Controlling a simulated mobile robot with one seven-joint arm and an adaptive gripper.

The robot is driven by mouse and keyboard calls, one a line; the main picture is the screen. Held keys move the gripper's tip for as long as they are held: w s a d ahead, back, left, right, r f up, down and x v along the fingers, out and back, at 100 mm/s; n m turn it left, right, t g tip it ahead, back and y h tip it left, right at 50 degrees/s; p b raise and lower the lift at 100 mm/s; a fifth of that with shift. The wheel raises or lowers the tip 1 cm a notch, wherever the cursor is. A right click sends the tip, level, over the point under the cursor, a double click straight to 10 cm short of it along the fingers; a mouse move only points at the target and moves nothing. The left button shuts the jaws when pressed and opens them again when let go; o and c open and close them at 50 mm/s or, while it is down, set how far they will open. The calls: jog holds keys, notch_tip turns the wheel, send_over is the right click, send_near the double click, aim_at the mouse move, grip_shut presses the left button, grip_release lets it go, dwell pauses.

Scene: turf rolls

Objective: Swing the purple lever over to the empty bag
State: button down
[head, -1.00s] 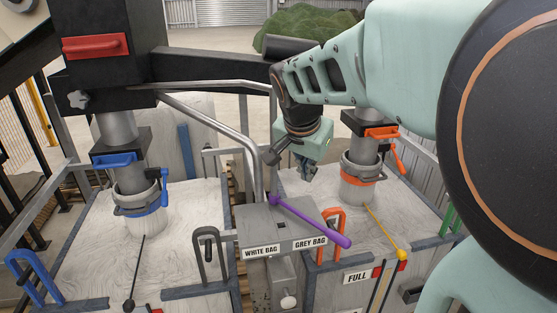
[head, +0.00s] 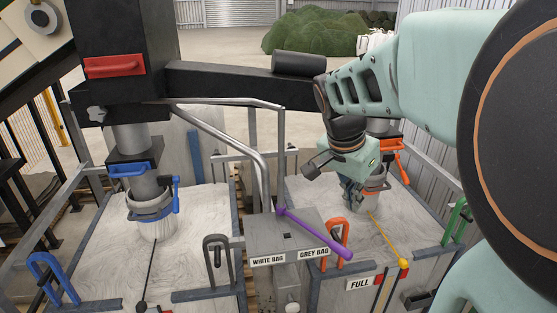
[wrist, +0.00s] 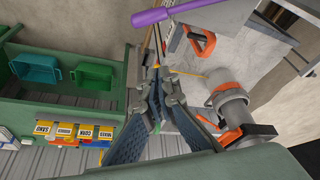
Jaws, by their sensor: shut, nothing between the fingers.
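The purple lever (head: 315,233) is pivoted on a grey control box (head: 262,238) between two bags. It slants toward the right, its grip end past the GREY BAG label (head: 313,254); the WHITE BAG label (head: 267,260) is on the left. The lever's grip also shows at the top of the wrist view (wrist: 165,16). The right bag (head: 395,232) has a FULL sign (head: 360,284) by its yellow rod. The left bag (head: 100,240) has a black rod. My gripper (head: 352,204) is shut and empty, above the right bag, right of the lever and apart from it; its fingertips meet in the wrist view (wrist: 158,73).
An orange handle (head: 337,240) stands close by the lever's end. The right spout's orange clamp (head: 376,184) is behind my gripper. A bent grey pipe (head: 225,133) rises behind the box.

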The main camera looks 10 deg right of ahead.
notch_tip(320, 180, down, 11)
jog(key=b, duration=0.6)
jog(key=shift+a+r, duration=0.1)
jog(key=shift+a, duration=0.05)
jog(key=shift+s, duration=0.1)
